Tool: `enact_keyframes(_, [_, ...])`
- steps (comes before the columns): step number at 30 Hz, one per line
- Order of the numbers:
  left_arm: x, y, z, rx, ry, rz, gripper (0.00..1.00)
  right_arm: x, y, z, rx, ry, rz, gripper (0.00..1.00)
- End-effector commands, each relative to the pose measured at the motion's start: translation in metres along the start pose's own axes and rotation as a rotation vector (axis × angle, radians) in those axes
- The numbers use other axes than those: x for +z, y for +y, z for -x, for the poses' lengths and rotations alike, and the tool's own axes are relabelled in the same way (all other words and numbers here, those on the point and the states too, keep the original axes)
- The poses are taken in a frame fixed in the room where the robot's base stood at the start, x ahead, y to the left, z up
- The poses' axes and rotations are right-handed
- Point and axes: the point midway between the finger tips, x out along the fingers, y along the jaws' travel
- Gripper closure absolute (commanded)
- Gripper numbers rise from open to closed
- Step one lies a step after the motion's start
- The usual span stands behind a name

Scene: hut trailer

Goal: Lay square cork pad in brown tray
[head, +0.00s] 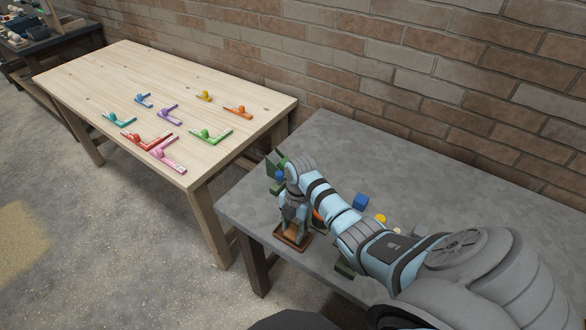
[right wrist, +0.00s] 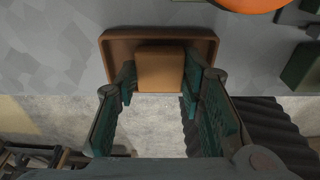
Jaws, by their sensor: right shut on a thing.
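The brown tray (head: 279,233) sits at the left front edge of the grey table. It also shows in the right wrist view (right wrist: 113,50), with its raised rim around a darker floor. My right gripper (head: 293,228) points down over the tray. In the right wrist view its green-padded fingers (right wrist: 159,85) are shut on the square cork pad (right wrist: 160,68), a tan-brown block, one finger at each side. The pad appears within the tray's outline; I cannot tell whether it touches the tray floor. In the head view the gripper hides the pad. My left gripper is out of view.
On the grey table (head: 330,140), a blue block (head: 361,202), a yellow piece (head: 380,218) and green pieces stand near my right arm. An orange round thing (right wrist: 250,4) lies right of the tray. A wooden table (head: 160,90) at left holds several coloured L-shaped pieces.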

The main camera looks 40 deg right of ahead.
Motion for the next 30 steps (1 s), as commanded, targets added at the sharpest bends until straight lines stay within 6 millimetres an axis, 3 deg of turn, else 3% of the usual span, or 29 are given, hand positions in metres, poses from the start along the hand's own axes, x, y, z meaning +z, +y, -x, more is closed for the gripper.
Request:
enact_keyframes(1, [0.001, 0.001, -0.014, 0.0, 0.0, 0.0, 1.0, 0.001, 0.001, -0.013, 0.0, 0.0, 0.002, 0.74])
enact_keyframes(7, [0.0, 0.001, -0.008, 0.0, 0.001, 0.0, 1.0, 0.0, 0.001, -0.007, 0.0, 0.0, 0.003, 0.77])
enact_keyframes(14, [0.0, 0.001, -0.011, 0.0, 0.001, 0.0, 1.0, 0.001, 0.001, -0.013, 0.0, 0.0, 0.003, 0.77])
enact_keyframes(15, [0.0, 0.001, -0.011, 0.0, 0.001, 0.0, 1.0, 0.001, 0.001, -0.013, 0.0, 0.0, 0.003, 0.59])
enact_keyframes(18, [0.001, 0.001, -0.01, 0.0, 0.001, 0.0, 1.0, 0.001, 0.001, -0.012, 0.0, 0.0, 0.003, 0.44])
enact_keyframes(26, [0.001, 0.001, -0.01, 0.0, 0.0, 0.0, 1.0, 0.001, 0.001, -0.012, 0.0, 0.0, 0.003, 0.44])
enact_keyframes(30, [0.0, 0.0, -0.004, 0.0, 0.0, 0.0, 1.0, 0.0, 0.002, 0.001, 0.002, -0.002, 0.003, 0.44])
